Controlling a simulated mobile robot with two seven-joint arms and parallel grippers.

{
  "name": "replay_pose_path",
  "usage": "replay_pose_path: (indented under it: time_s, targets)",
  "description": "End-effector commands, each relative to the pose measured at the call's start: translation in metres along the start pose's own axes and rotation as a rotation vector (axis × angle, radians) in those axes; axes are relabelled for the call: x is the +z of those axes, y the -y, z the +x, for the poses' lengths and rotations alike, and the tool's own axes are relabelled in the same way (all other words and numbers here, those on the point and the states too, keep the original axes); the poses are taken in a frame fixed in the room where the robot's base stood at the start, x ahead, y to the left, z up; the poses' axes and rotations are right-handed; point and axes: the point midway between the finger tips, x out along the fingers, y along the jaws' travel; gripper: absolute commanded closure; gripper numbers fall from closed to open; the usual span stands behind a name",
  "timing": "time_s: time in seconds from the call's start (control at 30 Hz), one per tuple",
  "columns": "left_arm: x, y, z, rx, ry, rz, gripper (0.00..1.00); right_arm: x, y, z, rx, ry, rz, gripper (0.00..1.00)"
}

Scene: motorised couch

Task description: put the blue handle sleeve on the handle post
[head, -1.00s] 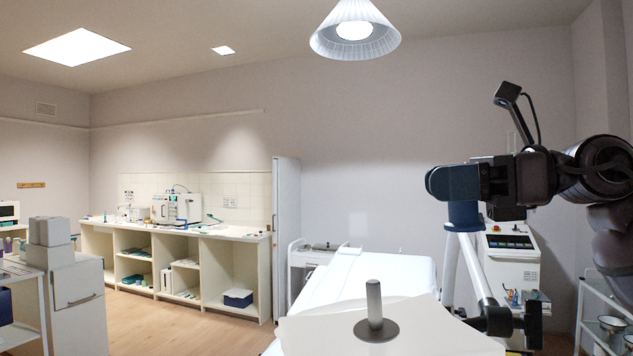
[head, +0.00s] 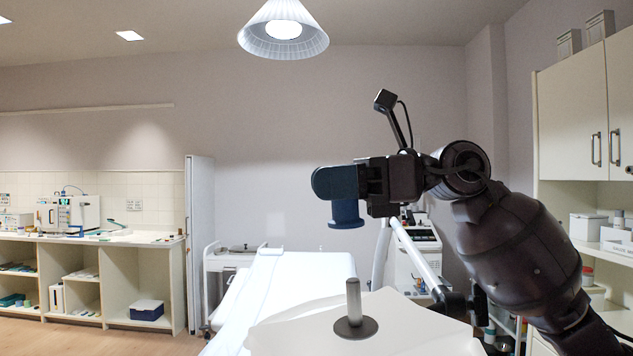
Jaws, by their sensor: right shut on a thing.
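The blue handle sleeve (head: 346,214) hangs upright under my right gripper (head: 338,182), with its wider flange at the bottom. My right gripper is shut on the sleeve's upper part. The grey handle post (head: 353,299) stands upright on a dark round base (head: 356,328) on a pale panel in the foreground. In the head view the sleeve appears above the post and slightly left of it, with a clear gap between them. Their difference in depth cannot be told. My left gripper is not in view.
A white couch (head: 285,275) extends behind the panel. A pale tubular arm (head: 416,257) and a white machine (head: 408,272) stand behind my right arm. A lamp (head: 283,30) hangs overhead. Wall cabinets (head: 572,125) are at right. The space between sleeve and post looks free.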

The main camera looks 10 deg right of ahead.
Motion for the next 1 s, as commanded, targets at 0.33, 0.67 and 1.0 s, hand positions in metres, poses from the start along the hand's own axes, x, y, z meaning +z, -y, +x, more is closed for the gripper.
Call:
replay_pose_path:
  time_s: [0.33, 0.67, 1.0]
  targets:
    - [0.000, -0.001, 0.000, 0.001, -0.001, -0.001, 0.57, 0.000, 0.000, -0.001, -0.001, -0.001, 0.000, 0.89]
    - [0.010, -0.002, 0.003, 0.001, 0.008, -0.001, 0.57, -0.013, 0.000, -0.002, -0.003, -0.005, 0.003, 0.89]
    - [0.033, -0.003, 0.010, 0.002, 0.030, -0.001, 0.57, -0.040, 0.001, -0.002, -0.003, -0.006, 0.005, 0.89]
